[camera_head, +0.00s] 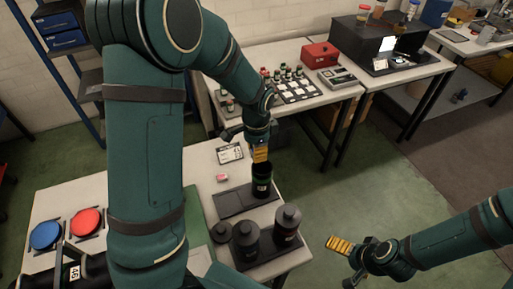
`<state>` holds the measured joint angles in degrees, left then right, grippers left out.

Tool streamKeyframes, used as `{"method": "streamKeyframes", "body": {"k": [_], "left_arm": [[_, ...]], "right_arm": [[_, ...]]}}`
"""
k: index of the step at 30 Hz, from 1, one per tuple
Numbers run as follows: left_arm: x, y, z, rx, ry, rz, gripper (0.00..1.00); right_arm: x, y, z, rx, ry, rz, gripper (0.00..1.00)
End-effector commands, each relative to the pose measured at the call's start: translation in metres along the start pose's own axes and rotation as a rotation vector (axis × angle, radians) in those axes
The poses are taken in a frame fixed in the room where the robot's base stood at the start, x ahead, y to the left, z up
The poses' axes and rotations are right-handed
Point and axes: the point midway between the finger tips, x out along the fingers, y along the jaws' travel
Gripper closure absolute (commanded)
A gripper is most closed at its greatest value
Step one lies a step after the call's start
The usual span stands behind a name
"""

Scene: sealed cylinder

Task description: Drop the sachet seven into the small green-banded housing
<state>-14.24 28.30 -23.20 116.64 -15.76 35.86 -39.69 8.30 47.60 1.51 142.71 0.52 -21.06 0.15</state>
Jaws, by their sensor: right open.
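The small green-banded housing (262,184) is a dark upright cylinder with a green band near its top. It stands on a flat dark tray (233,204) on the near table. My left gripper (261,156) points down with its yellow fingers just above the housing's mouth. I cannot tell whether those fingers hold anything. My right gripper (338,245) is open and empty, out over the floor right of the table. No sachet numbered seven can be made out. Several small white packets lie on a dark grid tray (284,99) on the back table.
Larger dark cylinders (288,221) stand in front of the housing. A small pink item (222,177) and a white card (230,153) lie behind the tray. A blue disc (46,236) and a red disc (87,221) lie at left. Green floor (350,190) is clear.

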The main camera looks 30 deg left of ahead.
Motion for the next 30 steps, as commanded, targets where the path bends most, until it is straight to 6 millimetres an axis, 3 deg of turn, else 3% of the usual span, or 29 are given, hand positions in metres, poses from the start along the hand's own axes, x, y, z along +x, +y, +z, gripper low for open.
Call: {"method": "streamKeyframes", "body": {"k": [8, 9, 11, 12, 23, 30], "left_arm": [[0.003, 0.0, 0.0, 0.0, 0.0, 0.0, 0.94], [0.003, 0.0, 0.0, 0.0, 0.0, 0.0, 0.65], [0.003, 0.0, 0.0, 0.0, 0.0, 0.0, 0.44], [0.003, 0.0, 0.0, 0.0, 0.0, 0.0, 0.4], [-0.001, 0.0, 0.0, 0.0, 0.001, -0.001, 0.4], [-0.038, -0.001, -0.001, -0.001, 0.006, -0.004, 0.4]], "right_arm": [[0.002, 0.001, 0.0, 0.0, 0.0, 0.001, 0.0], [0.002, 0.001, 0.0, 0.0, 0.0, 0.001, 0.0], [0.002, 0.001, 0.0, 0.0, 0.0, 0.001, 0.0], [0.002, 0.001, 0.0, 0.0, 0.0, 0.001, 0.0], [0.002, 0.001, 0.001, 0.0, 0.0, 0.001, 0.0], [0.002, 0.001, 0.001, 0.0, 0.0, 0.001, 0.0]]}}
